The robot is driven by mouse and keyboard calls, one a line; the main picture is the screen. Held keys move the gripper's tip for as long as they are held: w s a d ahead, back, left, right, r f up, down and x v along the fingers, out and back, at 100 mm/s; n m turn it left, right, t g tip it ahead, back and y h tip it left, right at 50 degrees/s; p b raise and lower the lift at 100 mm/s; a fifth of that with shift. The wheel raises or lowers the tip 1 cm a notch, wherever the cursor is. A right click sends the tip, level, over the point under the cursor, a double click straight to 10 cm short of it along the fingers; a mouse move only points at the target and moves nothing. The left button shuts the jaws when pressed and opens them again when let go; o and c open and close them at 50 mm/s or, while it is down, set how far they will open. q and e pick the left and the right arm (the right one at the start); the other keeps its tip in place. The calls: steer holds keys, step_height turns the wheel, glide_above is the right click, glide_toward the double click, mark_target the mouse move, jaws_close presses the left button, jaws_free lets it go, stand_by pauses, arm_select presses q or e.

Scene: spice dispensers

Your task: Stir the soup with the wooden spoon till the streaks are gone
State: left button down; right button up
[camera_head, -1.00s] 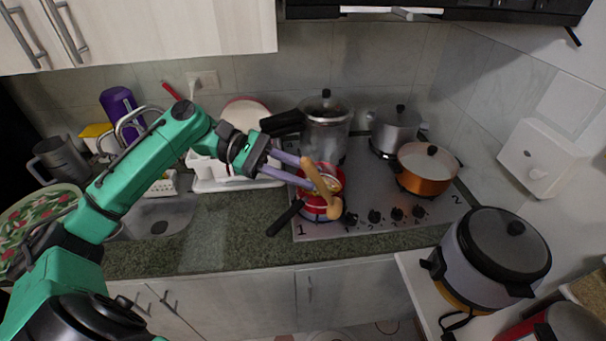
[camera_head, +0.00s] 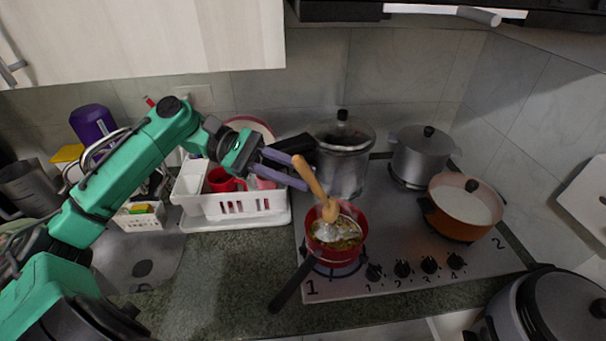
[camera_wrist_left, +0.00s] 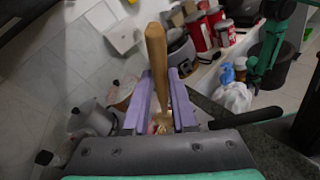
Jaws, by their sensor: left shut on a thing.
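The wooden spoon (camera_head: 313,183) is held between the purple fingers of my left gripper (camera_head: 305,181), which is shut on its handle. The spoon slants down to the right, its rounded lower end over the red pot (camera_head: 311,253). I cannot tell whether that end touches the soup (camera_head: 347,243), which is yellowish-brown with pale grey-white streaks. The pot stands on the front left burner, its black handle toward the front left. In the left wrist view the spoon (camera_wrist_left: 156,68) stands between the fingers (camera_wrist_left: 160,105); the soup is mostly hidden. My right gripper is not in view.
A tall steel pot (camera_head: 343,160) stands close behind the red pot. A grey lidded pot (camera_head: 421,157) and an orange pot (camera_head: 462,208) are to the right. A white dish rack (camera_head: 240,207) is at the left. The counter (camera_head: 220,270) in front is clear.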

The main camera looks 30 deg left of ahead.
arm_select(q)
step_height(320, 180, down, 10)
steer(key=w+b, duration=0.2)
steer(key=shift+w+d, duration=0.3)
steer(key=shift+d, duration=0.05)
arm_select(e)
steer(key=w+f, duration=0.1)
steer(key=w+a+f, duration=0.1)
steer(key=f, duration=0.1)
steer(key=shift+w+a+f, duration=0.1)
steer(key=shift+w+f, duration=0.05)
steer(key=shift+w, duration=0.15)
